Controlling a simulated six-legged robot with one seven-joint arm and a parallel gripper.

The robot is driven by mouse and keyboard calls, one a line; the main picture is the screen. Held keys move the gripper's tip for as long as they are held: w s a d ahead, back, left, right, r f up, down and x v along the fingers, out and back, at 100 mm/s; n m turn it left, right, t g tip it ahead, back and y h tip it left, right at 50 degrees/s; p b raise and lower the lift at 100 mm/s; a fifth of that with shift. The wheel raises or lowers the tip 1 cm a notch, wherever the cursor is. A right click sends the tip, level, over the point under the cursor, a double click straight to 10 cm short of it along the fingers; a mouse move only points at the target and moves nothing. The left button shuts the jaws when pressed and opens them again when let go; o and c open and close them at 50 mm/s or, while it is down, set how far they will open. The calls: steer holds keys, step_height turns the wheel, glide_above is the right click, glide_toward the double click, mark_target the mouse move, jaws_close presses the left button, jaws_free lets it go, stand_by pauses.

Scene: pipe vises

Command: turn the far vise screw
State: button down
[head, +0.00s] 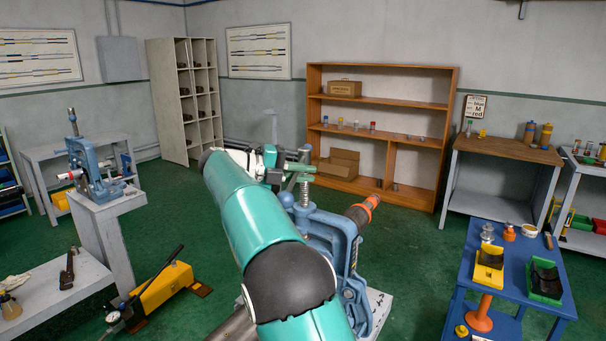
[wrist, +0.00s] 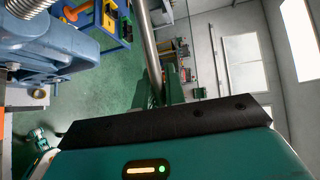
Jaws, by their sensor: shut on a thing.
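A blue pipe vise (head: 343,232) stands in the middle of the head view, partly hidden behind my teal arm. It holds a pipe with an orange end (head: 362,211), and its upright screw (head: 304,163) rises at the top. My gripper (head: 296,173) is at this screw top. In the wrist view, my gripper (wrist: 160,95) is shut on a steel bar (wrist: 151,48) that runs upward in the picture. The bar's join to the screw is hidden. The blue vise body and a threaded screw (wrist: 24,8) show at upper left. A second blue vise (head: 90,165) stands at left, away from my gripper.
A grey stand (head: 112,205) carries the left vise. A yellow pump (head: 164,288) lies on the green floor. A blue cart (head: 512,262) with trays stands at right, before a wooden bench (head: 505,149). A wooden shelf (head: 380,104) is behind. Open floor lies between.

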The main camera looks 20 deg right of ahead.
steer(key=shift+s+d+r, duration=0.1)
steer(key=shift+s+r, duration=0.05)
steer(key=shift+r, duration=0.4)
steer(key=c, duration=1.5)
jaws_free()
steer(key=shift+s, duration=0.15)
steer(key=shift+o, duration=0.2)
steer(key=v, duration=1.4)
steer(key=shift+w+f, duration=0.25)
steer(key=shift+f, duration=0.15)
steer(key=shift+c, duration=0.2)
